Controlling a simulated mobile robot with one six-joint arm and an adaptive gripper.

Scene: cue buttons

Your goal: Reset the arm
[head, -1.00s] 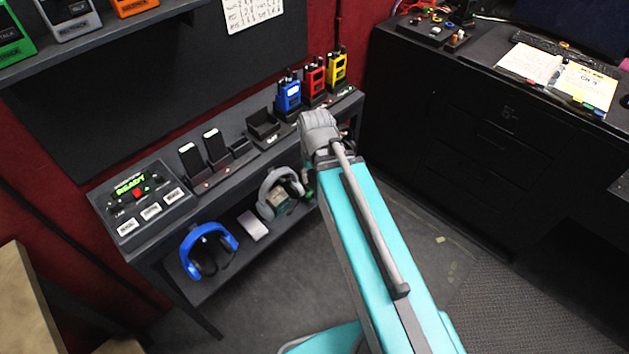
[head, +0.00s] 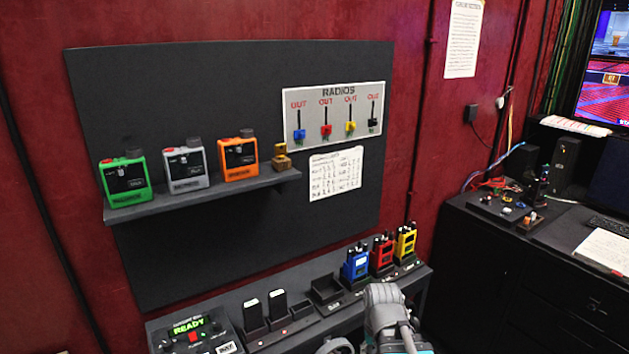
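My arm (head: 386,312) shows at the bottom of the head view, right of centre, in front of the lower shelf. Its upper grey joint stands just below the blue radio (head: 356,262). My gripper is not visible, so I cannot see whether it holds anything. A control box (head: 190,334) with a green READY display and a red button sits at the lower left on the shelf.
A red radio (head: 382,254) and a yellow radio (head: 405,243) stand beside the blue one. Green (head: 126,183), grey (head: 185,170) and orange (head: 238,160) boxes line the upper shelf. A RADIOS board (head: 334,108) hangs above. A black desk (head: 480,262) stands right.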

